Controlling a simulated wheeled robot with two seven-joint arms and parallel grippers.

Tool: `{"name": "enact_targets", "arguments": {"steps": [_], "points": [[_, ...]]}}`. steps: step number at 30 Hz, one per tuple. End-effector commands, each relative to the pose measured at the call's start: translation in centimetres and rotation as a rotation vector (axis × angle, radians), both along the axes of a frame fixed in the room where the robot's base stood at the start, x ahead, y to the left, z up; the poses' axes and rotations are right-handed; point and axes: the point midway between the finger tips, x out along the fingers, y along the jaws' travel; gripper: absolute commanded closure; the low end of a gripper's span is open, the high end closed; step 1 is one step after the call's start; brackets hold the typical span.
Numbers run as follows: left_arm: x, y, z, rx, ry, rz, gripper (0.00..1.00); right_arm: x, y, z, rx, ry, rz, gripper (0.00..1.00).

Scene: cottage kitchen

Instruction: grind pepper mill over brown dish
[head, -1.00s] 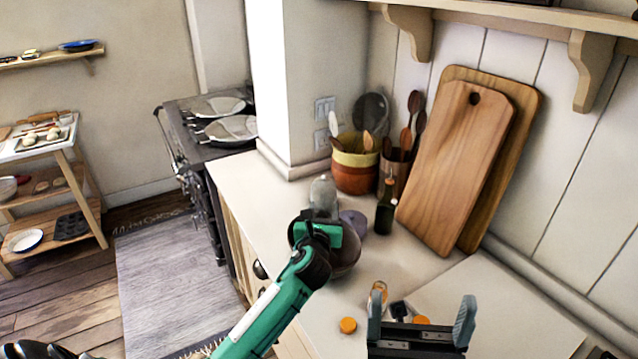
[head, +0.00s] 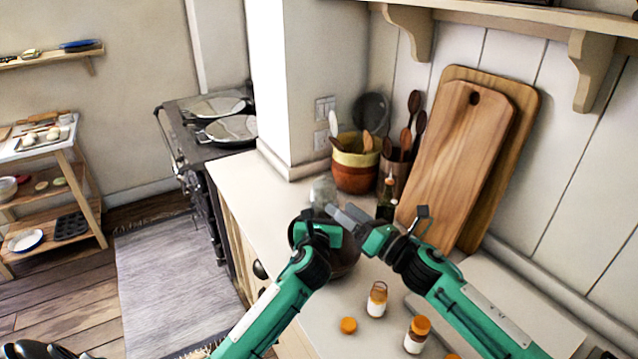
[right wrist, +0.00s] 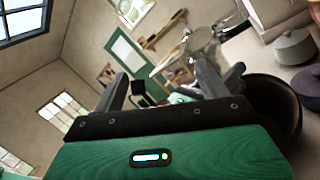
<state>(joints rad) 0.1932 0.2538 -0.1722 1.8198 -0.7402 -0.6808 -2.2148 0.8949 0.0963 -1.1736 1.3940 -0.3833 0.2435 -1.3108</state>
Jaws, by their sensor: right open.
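The brown dish (head: 347,262) stands on the counter, partly hidden behind my left gripper (head: 319,229), which is at its near-left rim. I cannot tell whether its jaws are shut. My right gripper (head: 382,210) is open and empty, raised above the counter to the right of the dish. It also shows open in the right wrist view (right wrist: 160,82), with the dish (right wrist: 274,108) to its right. A dark upright thing with a lighter top (head: 386,205), possibly the pepper mill, stands behind my right gripper and is partly hidden. A clear glass jar (head: 322,188) stands behind the dish.
A yellow-brown crock (head: 355,165) and cutting boards (head: 460,165) stand at the back wall. The shelf bracket (head: 595,65) hangs above right.

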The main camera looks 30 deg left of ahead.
Motion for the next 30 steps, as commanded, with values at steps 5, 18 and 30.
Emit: {"name": "enact_targets", "arguments": {"steps": [5, 18, 30], "points": [[0.0, 0.0, 0.1, 0.000, -0.001, 0.000, 0.78, 5.7, -1.4, -0.3, -0.221, -0.311, -0.165, 0.24], [0.0, 0.0, 0.1, 0.000, -0.001, 0.000, 0.78, 5.0, 0.6, -0.8, -0.395, -0.697, -0.145, 0.24], [0.0, 0.0, 0.1, 0.000, -0.001, 0.000, 0.78, 6.6, 6.3, -0.7, -0.391, -0.692, -0.145, 0.24]]}}
